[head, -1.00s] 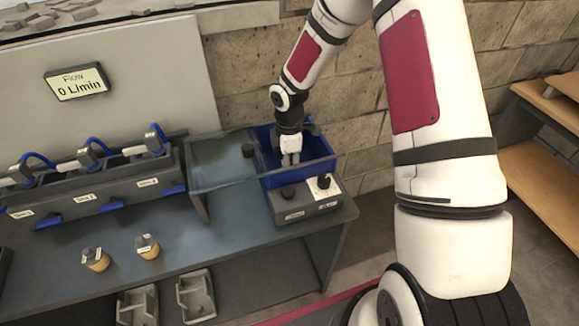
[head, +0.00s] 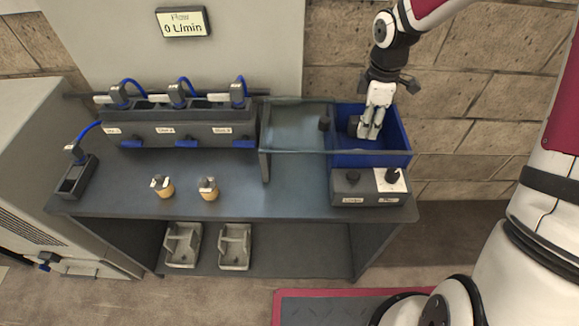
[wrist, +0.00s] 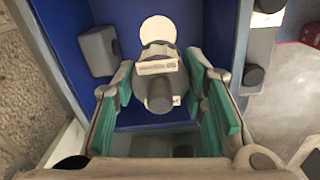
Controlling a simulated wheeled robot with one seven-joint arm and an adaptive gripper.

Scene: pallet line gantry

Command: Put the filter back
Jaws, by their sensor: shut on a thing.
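My gripper (head: 370,134) is inside the blue bin (head: 372,159) at the right end of the bench. In the wrist view its teal-padded fingers (wrist: 168,100) are shut on a filter (wrist: 160,92) with a grey knob, a small label and a pale round part. The bin's blue floor shows below it. Two similar tan filters with grey tops stand on the bench, a left one (head: 162,187) and a right one (head: 208,188). The grey housing (head: 170,133) with labelled slots, blue hoses and blue tabs stands at the back. I cannot see inside its slots.
A clear-sided tray area (head: 296,145) adjoins the bin. A grey control box (head: 368,188) with two dark knobs stands in front of it. A wall display (head: 183,22) reads 0 L/min. Two grey caddies sit on the lower shelf.

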